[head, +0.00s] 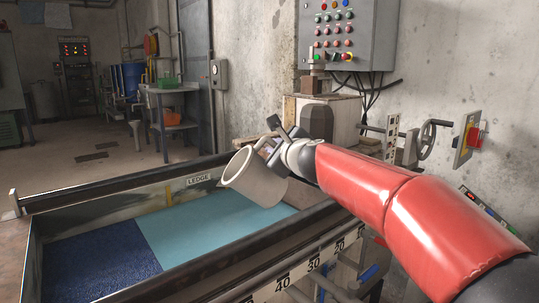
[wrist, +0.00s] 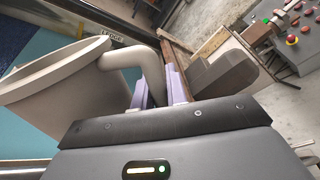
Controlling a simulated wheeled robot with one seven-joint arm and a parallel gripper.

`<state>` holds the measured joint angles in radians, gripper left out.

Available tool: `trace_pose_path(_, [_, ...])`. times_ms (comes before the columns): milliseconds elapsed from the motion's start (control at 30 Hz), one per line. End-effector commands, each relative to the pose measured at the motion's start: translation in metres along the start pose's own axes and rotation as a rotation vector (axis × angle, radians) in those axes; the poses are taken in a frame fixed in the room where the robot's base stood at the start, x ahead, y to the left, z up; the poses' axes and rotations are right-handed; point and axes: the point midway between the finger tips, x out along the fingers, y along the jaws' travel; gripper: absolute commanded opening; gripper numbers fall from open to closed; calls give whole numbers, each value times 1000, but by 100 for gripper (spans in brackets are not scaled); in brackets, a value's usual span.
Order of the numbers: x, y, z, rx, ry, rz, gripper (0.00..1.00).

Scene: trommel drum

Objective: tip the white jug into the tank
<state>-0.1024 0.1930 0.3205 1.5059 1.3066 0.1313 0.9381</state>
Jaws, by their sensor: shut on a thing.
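The white jug (head: 262,186) hangs above the tank (head: 110,187), tilted with its round mouth toward the upper left. My gripper (head: 270,146) is at the jug's upper right, shut on its handle. In the wrist view the jug (wrist: 70,98) fills the left side, and its curved handle (wrist: 150,78) runs between the pads of my gripper (wrist: 160,88). The tank is long, with a dark blue area (head: 95,262) at the left and a light teal area (head: 190,238) at the right under the jug. No stream shows from the jug; its contents are hidden.
A "LEDGE" label (head: 198,180) marks the tank's far inner wall. A numbered scale (head: 312,265) runs along the near side. A control box (head: 345,35), a handwheel (head: 427,138) and a red switch (head: 473,136) are at the right. Open floor lies beyond the tank.

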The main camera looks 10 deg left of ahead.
Motion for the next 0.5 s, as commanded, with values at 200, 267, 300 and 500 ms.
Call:
trace_pose_path(200, [0,2,-18,172,-34,-1,0])
trace_pose_path(267, [0,1,-19,198,-40,0,0])
trace_pose_path(300, [0,0,-19,206,-42,0,0])
trace_pose_path(500, [2,9,-29,307,-60,-1,0])
